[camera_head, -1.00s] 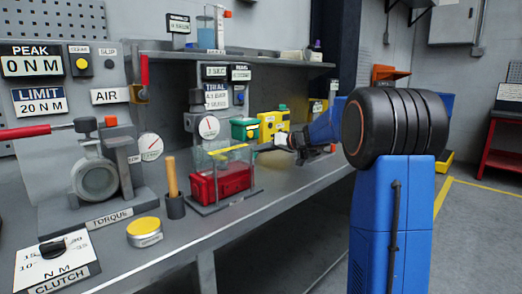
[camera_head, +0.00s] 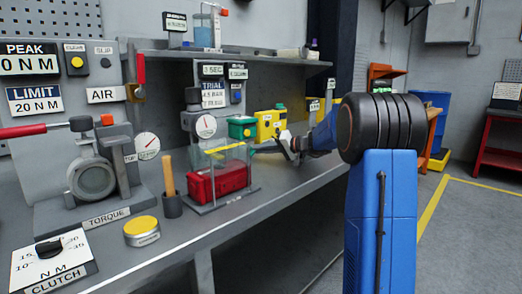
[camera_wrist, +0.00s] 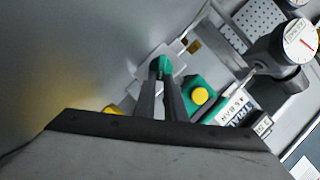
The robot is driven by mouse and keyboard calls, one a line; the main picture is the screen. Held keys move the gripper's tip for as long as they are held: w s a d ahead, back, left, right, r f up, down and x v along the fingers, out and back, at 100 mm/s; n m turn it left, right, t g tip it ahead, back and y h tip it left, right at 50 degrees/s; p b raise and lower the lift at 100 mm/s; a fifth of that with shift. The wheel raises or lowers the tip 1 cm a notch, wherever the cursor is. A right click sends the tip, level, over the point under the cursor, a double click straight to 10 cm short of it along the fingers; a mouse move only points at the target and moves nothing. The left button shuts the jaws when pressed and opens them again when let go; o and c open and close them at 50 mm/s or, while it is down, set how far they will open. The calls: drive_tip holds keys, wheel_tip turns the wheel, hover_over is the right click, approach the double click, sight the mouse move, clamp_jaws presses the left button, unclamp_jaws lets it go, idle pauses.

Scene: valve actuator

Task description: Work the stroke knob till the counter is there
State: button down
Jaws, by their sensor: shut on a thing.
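In the wrist view, my gripper (camera_wrist: 163,88) is shut on a green knob (camera_wrist: 160,66) in front of a pale grey plate. No stroke label is readable on it. In the head view, my gripper (camera_head: 280,148) is over the bench beside the clear-sided red box, and the knob cannot be made out. A TRIAL panel (camera_head: 213,92) with small displays stands behind the gauge. A small count display (camera_head: 238,73) is too small to read surely.
A green box with a yellow button (camera_wrist: 200,97) is close right of my fingers. A yellow box (camera_head: 271,124) stands behind my gripper. A red container with clear walls (camera_head: 218,183) and a mallet pot (camera_head: 172,205) are left. The bench's front right is clear.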

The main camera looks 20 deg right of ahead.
drive_tip(key=c, duration=1.8)
unclamp_jaws()
